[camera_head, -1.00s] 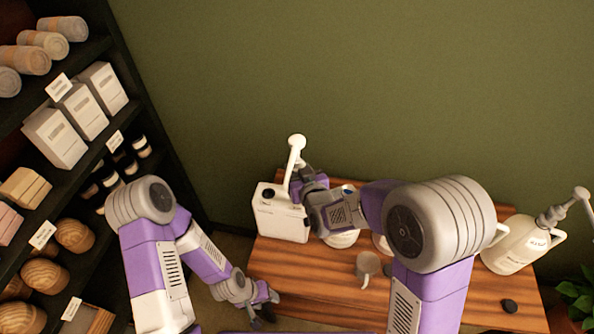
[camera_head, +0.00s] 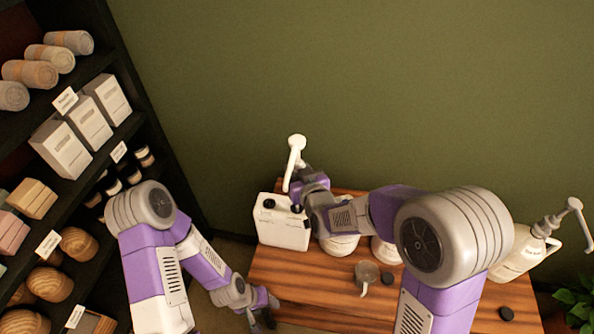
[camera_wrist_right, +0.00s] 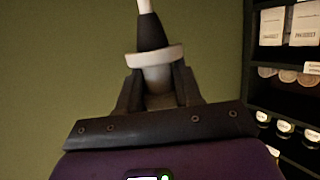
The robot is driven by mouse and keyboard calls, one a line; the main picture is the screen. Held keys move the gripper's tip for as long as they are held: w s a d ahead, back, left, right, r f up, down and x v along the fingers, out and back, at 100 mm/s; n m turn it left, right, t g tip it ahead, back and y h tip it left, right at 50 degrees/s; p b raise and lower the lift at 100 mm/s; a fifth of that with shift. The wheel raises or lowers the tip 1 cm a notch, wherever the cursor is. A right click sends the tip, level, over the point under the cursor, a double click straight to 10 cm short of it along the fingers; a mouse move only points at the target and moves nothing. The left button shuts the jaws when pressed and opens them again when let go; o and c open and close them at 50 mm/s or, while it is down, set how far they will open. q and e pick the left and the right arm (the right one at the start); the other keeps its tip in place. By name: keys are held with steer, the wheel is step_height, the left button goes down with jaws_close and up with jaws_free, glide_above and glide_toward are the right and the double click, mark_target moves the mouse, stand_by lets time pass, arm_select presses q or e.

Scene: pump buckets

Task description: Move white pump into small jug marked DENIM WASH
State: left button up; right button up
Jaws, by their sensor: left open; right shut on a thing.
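The white pump (camera_head: 296,150) is upright in my right gripper (camera_head: 303,188), above and behind a white rectangular canister (camera_head: 284,232). The pump's lower end is hidden. Two dark round spots show on the canister's top. Round white containers (camera_head: 340,246) stand partly hidden under my right arm. I cannot read which container says DENIM WASH. My left gripper (camera_head: 262,314) is low at the table's left edge, open and empty.
A white jug (camera_head: 515,263) with a grey pump (camera_head: 549,225) stands right. Shelves (camera_head: 140,120) fill the left.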

mark_target(298, 156)
steer(key=shift+r+p, duration=1.7)
steer(key=shift+r, duration=1.3)
steer(key=shift+r+p, duration=0.65)
steer(key=shift+r, duration=0.4)
steer(key=shift+f, duration=0.1)
steer(key=s, duration=0.3)
steer(key=s+a, duration=0.1)
steer(key=s, duration=0.5)
steer(key=shift+a+r, duration=0.2)
steer(key=shift+a, duration=0.2)
steer(key=s+a+b, duration=0.3)
steer(key=s+b, duration=0.6)
steer(key=s, duration=0.6)
steer(key=shift+s+r+b, duration=0.3)
steer(key=shift+b, duration=0.1)
